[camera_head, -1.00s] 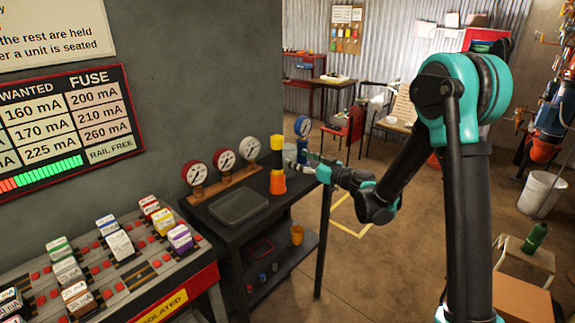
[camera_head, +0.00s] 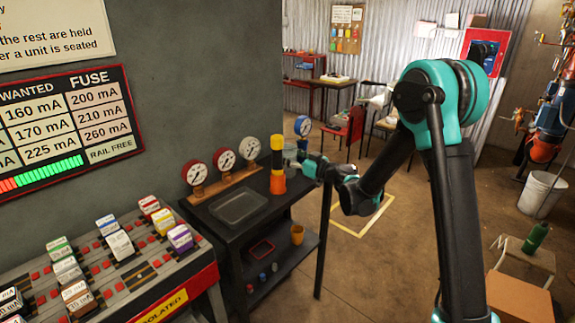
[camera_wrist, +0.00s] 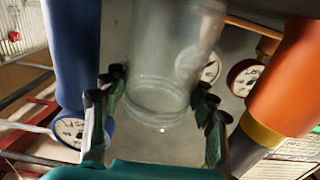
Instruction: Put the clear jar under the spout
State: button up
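The clear jar (camera_wrist: 160,55) is between the fingers of my gripper (camera_wrist: 158,100) in the wrist view, with a finger pad against each side near its ring-shaped end. My gripper looks shut on it. In the head view my gripper (camera_head: 300,158) is at the far right end of the dark table, just right of the orange, black and yellow column (camera_head: 278,180). The jar is only a pale, small shape there. I cannot make out a spout for sure.
The column's orange part (camera_wrist: 290,80) is close on the right in the wrist view, a blue post (camera_wrist: 75,50) close on the left. The table holds a shallow tray (camera_head: 238,222) and several dial gauges (camera_head: 223,160). An orange cup (camera_head: 297,235) stands on the lower shelf.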

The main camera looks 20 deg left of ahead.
jog(key=c, duration=0.5)
